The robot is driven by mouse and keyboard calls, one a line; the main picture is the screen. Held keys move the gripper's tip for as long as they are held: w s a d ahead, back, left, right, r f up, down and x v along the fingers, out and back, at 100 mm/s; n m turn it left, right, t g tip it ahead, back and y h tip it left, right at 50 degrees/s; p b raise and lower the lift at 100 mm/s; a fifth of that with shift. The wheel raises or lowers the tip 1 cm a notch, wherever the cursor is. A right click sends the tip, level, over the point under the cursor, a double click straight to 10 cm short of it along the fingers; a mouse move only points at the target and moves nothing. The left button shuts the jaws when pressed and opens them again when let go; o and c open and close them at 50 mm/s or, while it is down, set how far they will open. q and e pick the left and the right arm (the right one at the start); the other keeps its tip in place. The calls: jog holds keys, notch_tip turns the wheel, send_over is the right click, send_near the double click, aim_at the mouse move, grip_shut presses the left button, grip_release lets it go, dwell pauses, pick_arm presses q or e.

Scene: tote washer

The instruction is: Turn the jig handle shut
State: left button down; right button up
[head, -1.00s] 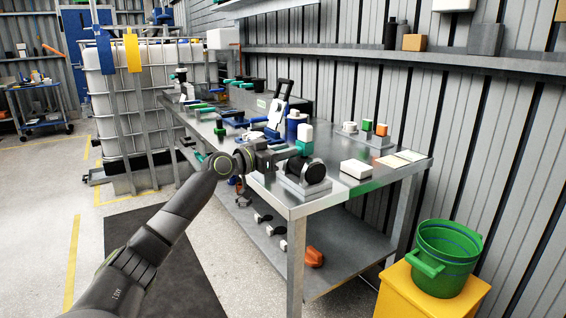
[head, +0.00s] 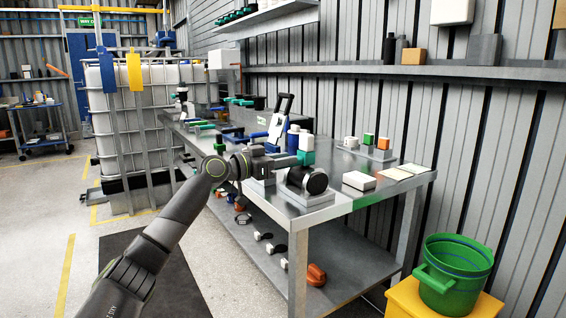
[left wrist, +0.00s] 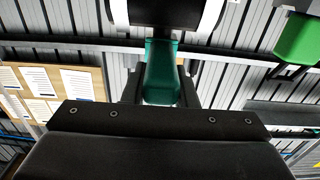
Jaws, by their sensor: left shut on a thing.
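The jig stands near the front corner of the steel bench, a grey block (head: 303,193) with a round black part (head: 316,182) on it. A teal handle (head: 306,158) with a white part (head: 306,142) above shows just over the jig. My left gripper (head: 295,160) comes in from the left and is shut on the teal handle. In the left wrist view the teal handle (left wrist: 161,75) sits between the fingers, with a white and black piece at the top edge. The fingers partly hide the handle. My right gripper is not in view.
The steel bench (head: 345,203) also holds a white block (head: 359,180), pale flat pads (head: 398,173) and a small stand with green and orange blocks (head: 375,150). Blue bottles stand behind the jig. A green bucket (head: 455,275) is at the lower right. The floor at left is open.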

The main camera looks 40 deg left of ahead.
pick_arm(q)
jog(key=shift+r, duration=0.2)
jog(key=c, duration=1.4)
grip_release()
jog(key=shift+o, duration=1.2)
jog(key=shift+a+f, duration=0.1)
jog(key=shift+f, duration=0.1)
